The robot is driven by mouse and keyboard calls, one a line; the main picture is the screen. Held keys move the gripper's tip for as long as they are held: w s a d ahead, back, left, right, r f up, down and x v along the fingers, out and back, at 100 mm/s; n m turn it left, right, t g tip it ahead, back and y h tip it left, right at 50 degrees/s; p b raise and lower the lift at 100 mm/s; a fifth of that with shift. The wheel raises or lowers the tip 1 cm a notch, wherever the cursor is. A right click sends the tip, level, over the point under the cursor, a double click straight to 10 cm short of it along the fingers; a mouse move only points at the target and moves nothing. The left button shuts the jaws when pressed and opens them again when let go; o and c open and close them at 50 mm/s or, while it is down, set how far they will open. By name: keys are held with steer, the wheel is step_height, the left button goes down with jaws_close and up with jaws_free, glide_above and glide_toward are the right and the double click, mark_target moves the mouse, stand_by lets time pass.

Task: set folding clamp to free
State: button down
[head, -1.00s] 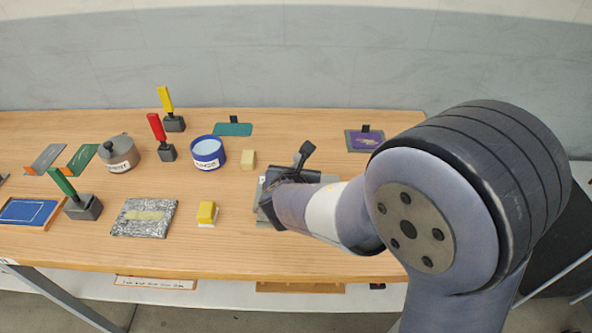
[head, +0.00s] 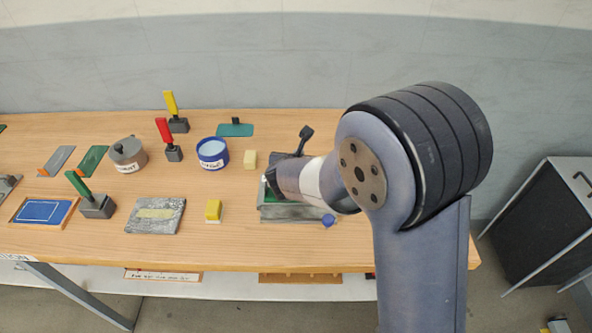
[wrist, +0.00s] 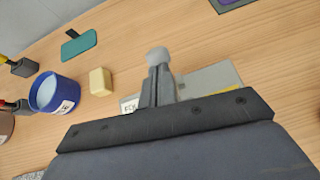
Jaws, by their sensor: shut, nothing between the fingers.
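The eyelet press with its folding clamp stands on the bench, partly hidden behind my arm in the head view. A dark lever (head: 305,135) sticks up behind the arm, tilted right. In the wrist view a light grey plate (wrist: 208,78) and a label reading FIX (wrist: 130,105) show behind my fingers. My gripper (wrist: 157,57) is shut and empty. In the head view my gripper (head: 270,184) is over the press's left part; whether it touches is hidden.
A dark cabinet (head: 545,220) stands right of the bench.

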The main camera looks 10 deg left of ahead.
steer(key=shift+w+a+r, duration=0.1)
steer(key=shift+w+a, duration=0.05)
steer(key=shift+w, duration=0.5)
steer(key=shift+w+a+r, duration=0.1)
steer(key=shift+w, duration=0.55)
steer(key=shift+w+a+f, duration=0.1)
steer(key=shift+w+a, duration=0.15)
steer(key=shift+w, duration=0.75)
steer(key=shift+s+r, duration=0.2)
steer(key=shift+r, duration=0.05)
steer(key=s+r+p, duration=0.3)
steer(key=s+r, duration=0.2)
steer(key=r, duration=0.6)
steer(key=shift+s, duration=0.35)
